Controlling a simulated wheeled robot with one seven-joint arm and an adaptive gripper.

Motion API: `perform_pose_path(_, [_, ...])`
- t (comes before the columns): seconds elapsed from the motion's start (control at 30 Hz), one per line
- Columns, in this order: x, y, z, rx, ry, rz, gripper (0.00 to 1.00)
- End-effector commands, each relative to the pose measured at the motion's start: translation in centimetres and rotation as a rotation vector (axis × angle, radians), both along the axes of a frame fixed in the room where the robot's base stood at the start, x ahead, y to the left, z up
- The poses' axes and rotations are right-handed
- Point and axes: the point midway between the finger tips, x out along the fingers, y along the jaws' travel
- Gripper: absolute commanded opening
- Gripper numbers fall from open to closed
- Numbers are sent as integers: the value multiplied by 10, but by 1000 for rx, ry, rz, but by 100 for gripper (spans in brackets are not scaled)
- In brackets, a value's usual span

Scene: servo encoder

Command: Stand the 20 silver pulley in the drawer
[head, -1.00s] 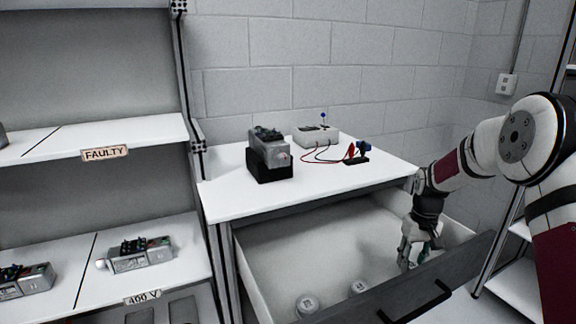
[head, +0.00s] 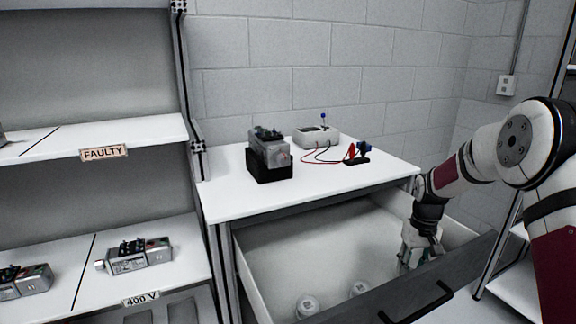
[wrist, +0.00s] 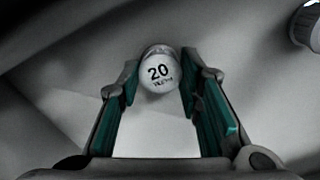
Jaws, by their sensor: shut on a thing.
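The 20 silver pulley (wrist: 159,74) shows in the wrist view with its end marked "20" facing the camera. It is between the teal-padded fingertips of my gripper (wrist: 160,84), which is shut on it. In the head view my gripper (head: 417,252) points down inside the open drawer (head: 290,250), at its right end behind the front panel. The pulley cannot be made out there. Whether its base touches the drawer floor cannot be told.
Two other silver cylinders (head: 307,305) (head: 358,289) stand in the drawer to the left of my gripper. The drawer's dark front panel (head: 470,266) is close in front. The white worktop (head: 225,196) is above, holding a grey device (head: 268,150). The drawer's middle floor is clear.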

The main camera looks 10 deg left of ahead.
Motion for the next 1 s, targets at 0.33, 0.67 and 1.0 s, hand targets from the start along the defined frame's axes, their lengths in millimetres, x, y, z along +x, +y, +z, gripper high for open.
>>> perform_pose_path(0.33, [-1,0,-9,0,3,0,6])
perform_pose_path(0.67, [-2,0,-13,2,6,0,34])
perform_pose_path(1.0, [-2,0,-14,2,6,-1,56])
